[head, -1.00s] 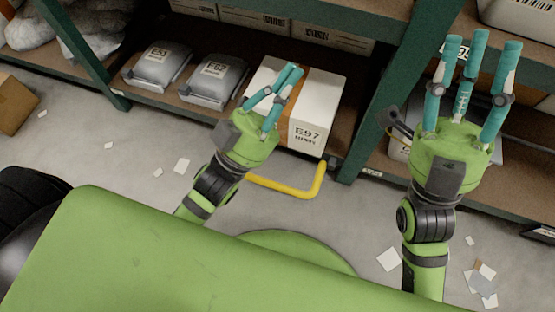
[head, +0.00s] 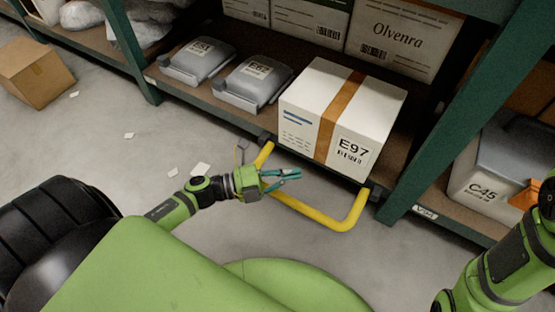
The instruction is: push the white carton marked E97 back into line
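The white carton marked E97 (head: 300,112) stands upright on the lower rack shelf (head: 165,83), with a brown tape band over its top and front. Its front face is at the shelf's front edge, further forward than the grey packs to its left. My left gripper (head: 290,175) is in front of the shelf, below and left of the carton's front face in the picture, apart from it. Its teal fingers draw together at the tips and hold nothing that I can see. My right arm shows at the lower right; its gripper is out of the picture.
Grey packs E51 (head: 198,62) and E62 (head: 252,84) lie left of the carton. A yellow floor guard (head: 318,217) stands before the shelf. White boxes (head: 405,38) are behind.

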